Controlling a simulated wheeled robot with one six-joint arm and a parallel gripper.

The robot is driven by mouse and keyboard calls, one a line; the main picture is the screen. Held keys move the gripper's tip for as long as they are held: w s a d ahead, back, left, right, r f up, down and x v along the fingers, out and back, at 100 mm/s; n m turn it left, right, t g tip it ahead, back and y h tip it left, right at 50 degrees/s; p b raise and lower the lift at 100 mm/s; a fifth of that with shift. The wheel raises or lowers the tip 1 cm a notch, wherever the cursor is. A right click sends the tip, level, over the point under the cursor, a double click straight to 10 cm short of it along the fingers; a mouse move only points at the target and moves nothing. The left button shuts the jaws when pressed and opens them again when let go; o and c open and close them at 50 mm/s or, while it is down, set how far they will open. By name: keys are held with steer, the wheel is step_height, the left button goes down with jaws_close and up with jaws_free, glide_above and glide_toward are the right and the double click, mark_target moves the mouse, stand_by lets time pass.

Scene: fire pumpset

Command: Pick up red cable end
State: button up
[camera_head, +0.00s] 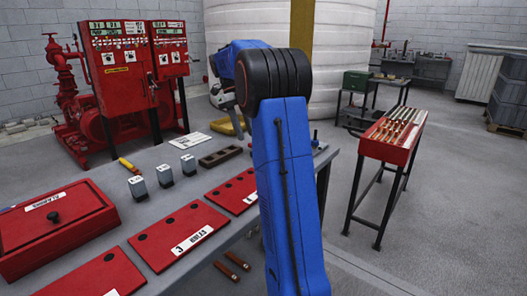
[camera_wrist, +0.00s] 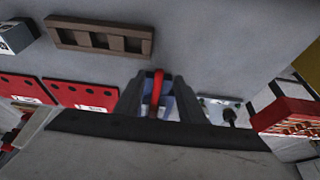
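A narrow red strip, which looks like the red cable end (camera_wrist: 157,88), shows in the wrist view between the two grey fingers of my gripper (camera_wrist: 158,84). The fingers stand apart, with a bluish-grey gap visible beside the strip. I see no clear grip on it. Its lower part and what it joins are hidden. No red cable end can be made out there.
The grey table (camera_head: 150,210) holds a brown slotted block (camera_head: 220,157), small grey blocks, red panels and a red box (camera_head: 52,225). A red pump cabinet (camera_head: 122,65) stands behind, and a red-topped stand (camera_head: 392,138) at right.

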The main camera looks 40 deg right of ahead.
steer(key=shift+s+d, duration=0.1)
steer(key=shift+s, duration=0.7)
steer(key=shift+s+d, duration=0.15)
steer(key=shift+s, duration=1.1)
steer(key=shift+x, duration=1.05)
steer(key=shift+s+f, duration=0.1)
steer(key=shift+f, duration=0.35)
jaws_close()
